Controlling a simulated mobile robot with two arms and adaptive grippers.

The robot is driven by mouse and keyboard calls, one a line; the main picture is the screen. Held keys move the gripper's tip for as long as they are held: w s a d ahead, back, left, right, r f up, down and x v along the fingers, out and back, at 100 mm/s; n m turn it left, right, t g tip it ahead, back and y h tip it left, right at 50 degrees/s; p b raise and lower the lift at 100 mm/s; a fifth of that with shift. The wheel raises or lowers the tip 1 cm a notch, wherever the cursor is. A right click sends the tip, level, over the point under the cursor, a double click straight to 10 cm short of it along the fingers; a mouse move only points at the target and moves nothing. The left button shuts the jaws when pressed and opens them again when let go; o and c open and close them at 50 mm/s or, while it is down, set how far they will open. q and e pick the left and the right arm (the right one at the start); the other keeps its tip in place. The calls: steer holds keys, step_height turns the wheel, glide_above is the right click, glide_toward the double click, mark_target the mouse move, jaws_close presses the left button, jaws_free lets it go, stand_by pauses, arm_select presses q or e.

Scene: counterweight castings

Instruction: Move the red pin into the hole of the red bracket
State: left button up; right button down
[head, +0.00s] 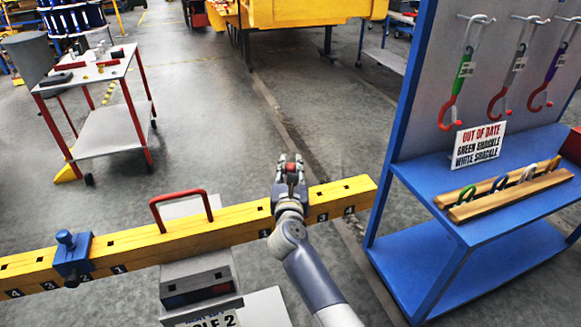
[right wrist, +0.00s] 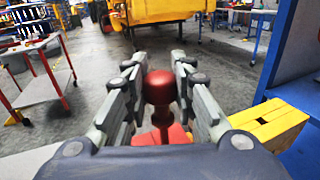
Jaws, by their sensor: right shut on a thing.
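The red pin (right wrist: 160,92) has a rounded head and a narrower stem below. My right gripper (head: 290,163) is shut on it above the yellow beam (head: 232,222). In the right wrist view my right gripper (right wrist: 160,85) has a finger on each side of the pin's head. A red flat-sided part (right wrist: 178,134), which looks like the red bracket, shows just below the stem. I cannot tell whether the stem is in its hole or only above it. In the head view my right wrist hides that part. My left gripper is not in view.
A blue bracket with a blue pin (head: 67,240) sits on the beam's left part. A red handle (head: 180,198) arches over the beam. A blue stand (head: 470,240) with hooks and shackles is close at right. A red-legged cart (head: 118,125) stands at upper left.

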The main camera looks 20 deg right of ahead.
steer(key=shift+f+b, duration=2.05)
steer(key=shift+f, duration=0.6)
steer(key=c, duration=1.2)
jaws_free()
steer(key=v, duration=0.7)
steer(key=shift+s+a, duration=0.1)
steer(key=shift+s, duration=0.15)
